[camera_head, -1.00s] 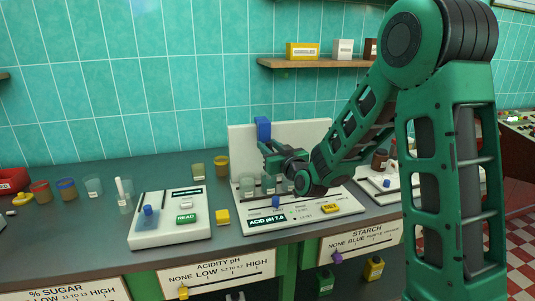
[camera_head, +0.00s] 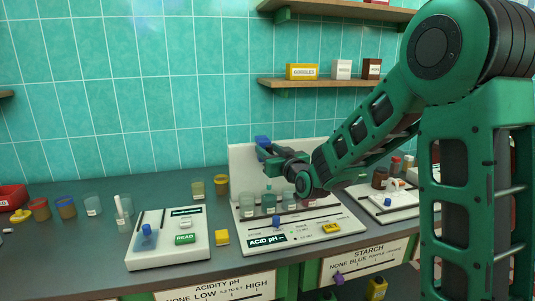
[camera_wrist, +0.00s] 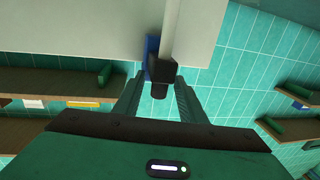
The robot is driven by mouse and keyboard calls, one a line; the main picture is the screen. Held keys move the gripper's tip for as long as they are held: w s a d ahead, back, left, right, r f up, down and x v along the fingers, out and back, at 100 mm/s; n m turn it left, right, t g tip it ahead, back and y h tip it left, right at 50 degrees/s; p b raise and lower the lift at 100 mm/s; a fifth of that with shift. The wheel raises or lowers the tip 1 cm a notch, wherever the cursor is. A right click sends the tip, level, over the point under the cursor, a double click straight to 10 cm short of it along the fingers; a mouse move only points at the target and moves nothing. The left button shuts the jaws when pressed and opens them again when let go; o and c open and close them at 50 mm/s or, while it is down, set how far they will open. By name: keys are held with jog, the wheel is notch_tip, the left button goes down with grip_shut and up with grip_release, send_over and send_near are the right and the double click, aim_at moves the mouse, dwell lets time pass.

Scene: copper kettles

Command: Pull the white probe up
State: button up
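The white probe shows in the wrist view as a pale shaft (camera_wrist: 173,30) with a black head. My gripper (camera_wrist: 160,82) has its two fingers on either side of that head and appears closed on it. In the head view my gripper (camera_head: 272,154) is near the top edge of the white back panel, just below a blue bracket (camera_head: 262,140). The bracket also shows behind the probe in the wrist view (camera_wrist: 149,55). Below my gripper stands the white meter (camera_head: 300,231), with several glass beakers and a display reading "ACID pH --". The probe's lower end is hard to make out in the head view.
A second white meter (camera_head: 168,240) with a green READ button stands to the left. A glass holding a white stick (camera_head: 122,220) is beside it. A wooden shelf (camera_head: 310,82) hangs above and behind my arm.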

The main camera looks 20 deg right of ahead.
jog(key=shift+s, duration=0.1)
jog(key=s+d, duration=0.1)
jog(key=s, duration=0.9)
jog(key=shift+s+d, duration=0.15)
jog(key=shift+d, duration=0.2)
jog(key=shift+f, duration=0.1)
jog(key=s+d+f+m+g+h, duration=0.3)
jog(key=s+d+f+g, duration=0.7)
jog(key=s+d+f, duration=0.4)
jog(key=s+d+m+g, duration=0.2)
jog(key=s+m+g, duration=0.3)
jog(key=s, duration=2)
jog(key=g, duration=0.3)
jog(key=shift+s+d+r, duration=0.15)
jog(key=shift+r, duration=0.25)
